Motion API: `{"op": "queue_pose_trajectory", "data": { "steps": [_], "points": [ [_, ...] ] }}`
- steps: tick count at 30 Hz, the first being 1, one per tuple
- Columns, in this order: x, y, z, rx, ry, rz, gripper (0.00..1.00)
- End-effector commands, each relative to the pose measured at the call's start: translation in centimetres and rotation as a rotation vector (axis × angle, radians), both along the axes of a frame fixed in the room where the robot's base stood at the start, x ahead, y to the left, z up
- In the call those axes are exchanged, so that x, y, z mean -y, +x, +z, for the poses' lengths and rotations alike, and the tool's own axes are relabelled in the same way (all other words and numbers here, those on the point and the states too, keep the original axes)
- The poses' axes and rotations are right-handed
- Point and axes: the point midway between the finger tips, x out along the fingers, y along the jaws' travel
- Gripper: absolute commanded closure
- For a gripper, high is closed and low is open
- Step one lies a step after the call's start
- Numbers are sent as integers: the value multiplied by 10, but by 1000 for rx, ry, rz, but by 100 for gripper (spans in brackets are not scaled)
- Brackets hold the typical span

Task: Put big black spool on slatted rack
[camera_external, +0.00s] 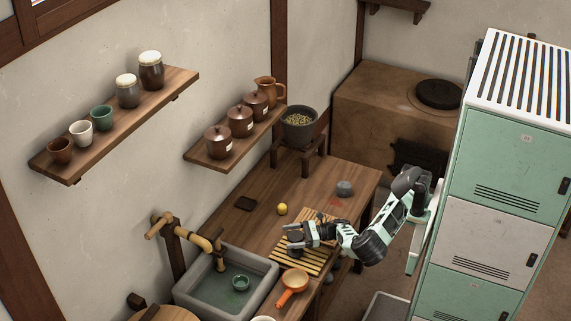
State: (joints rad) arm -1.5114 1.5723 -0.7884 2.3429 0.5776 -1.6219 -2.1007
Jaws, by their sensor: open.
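The slatted rack (312,264) is a light wooden grid lying on the wooden table beside the sink. My gripper (292,239) is open above the rack's left part, its fingers pointing left. I see nothing held between the fingers. My gripper and forearm hide part of the rack. I cannot clearly make out a big black spool. A small dark grey rounded object (344,188) sits on the table behind the rack; its shape is too small to tell whether it is a spool.
A yellow ball (282,209) and a dark square block (245,204) lie on the table (308,192). The stone sink (190,291) with a tap is at left. A grain bowl (299,127) stands at the back.

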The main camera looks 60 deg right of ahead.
Motion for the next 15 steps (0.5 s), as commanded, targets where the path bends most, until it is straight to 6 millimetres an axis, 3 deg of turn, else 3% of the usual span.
{"op": "queue_pose_trajectory", "data": {
  "steps": [5,15],
  "points": [
    [6,-9,1,0,-1,0,16],
    [49,-66,4,-2,-5,-1,16]
  ]
}}
